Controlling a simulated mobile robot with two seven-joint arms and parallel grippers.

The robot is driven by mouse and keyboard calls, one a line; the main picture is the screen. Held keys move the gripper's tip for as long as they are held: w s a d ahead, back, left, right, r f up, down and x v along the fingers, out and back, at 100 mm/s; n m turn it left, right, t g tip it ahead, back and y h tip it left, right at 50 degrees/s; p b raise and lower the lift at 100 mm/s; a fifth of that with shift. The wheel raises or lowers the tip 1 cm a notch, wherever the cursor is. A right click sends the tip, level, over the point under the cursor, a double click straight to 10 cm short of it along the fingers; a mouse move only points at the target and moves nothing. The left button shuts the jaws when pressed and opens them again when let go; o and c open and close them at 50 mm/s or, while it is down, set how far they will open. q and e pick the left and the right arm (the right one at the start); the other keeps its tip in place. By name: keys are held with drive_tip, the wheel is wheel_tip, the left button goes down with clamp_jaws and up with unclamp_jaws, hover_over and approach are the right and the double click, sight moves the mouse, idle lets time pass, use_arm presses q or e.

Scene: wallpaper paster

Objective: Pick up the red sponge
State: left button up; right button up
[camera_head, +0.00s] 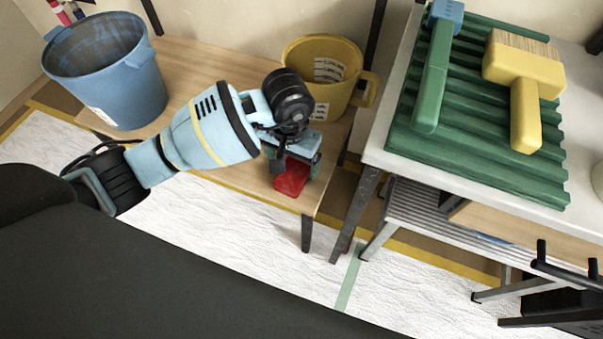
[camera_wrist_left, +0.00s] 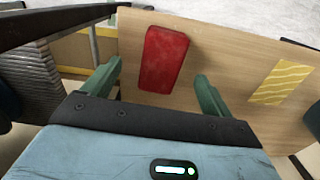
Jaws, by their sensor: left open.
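The red sponge (camera_head: 292,177) lies flat on the wooden bench (camera_head: 190,68), near its right front corner. In the left wrist view the sponge (camera_wrist_left: 163,58) shows as a red block with rounded corners on the bare wood. My left gripper (camera_head: 296,165) is over the sponge and partly hides it in the head view. In the left wrist view my left gripper (camera_wrist_left: 157,85) is open, with one green finger on each side of the sponge and gaps between. The sponge lies closer to the left finger in that view. My right gripper is not in view.
A blue bucket (camera_head: 115,85) and a yellow bucket (camera_head: 335,65) stand on the bench. To the right, a white table (camera_head: 385,140) bears a green ridged tray (camera_head: 480,170), a green-handled tool (camera_head: 435,80) and a yellow brush (camera_head: 525,85). A yellow striped patch (camera_wrist_left: 283,82) lies on the wood.

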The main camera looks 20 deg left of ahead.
sight(291, 174)
use_arm(q)
drive_tip(key=shift+w+a, duration=0.1)
wheel_tip(291, 174, down, 2)
drive_tip(key=shift+f, duration=0.1)
drive_tip(key=shift+f+b, duration=0.35)
drive_tip(key=shift+f, duration=0.1)
wheel_tip(291, 174, down, 4)
drive_tip(key=shift+a+r+b, duration=0.1)
drive_tip(key=shift+r+b, duration=0.1)
drive_tip(key=shift+b, duration=0.35)
drive_tip(key=shift+f, duration=0.55)
drive_tip(key=shift+c, duration=0.3)
drive_tip(key=c, duration=0.7)
drive_tip(key=shift+c, duration=1.4)
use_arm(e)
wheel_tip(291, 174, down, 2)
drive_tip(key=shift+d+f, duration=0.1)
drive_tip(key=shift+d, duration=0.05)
use_arm(q)
drive_tip(key=shift+r, duration=0.2)
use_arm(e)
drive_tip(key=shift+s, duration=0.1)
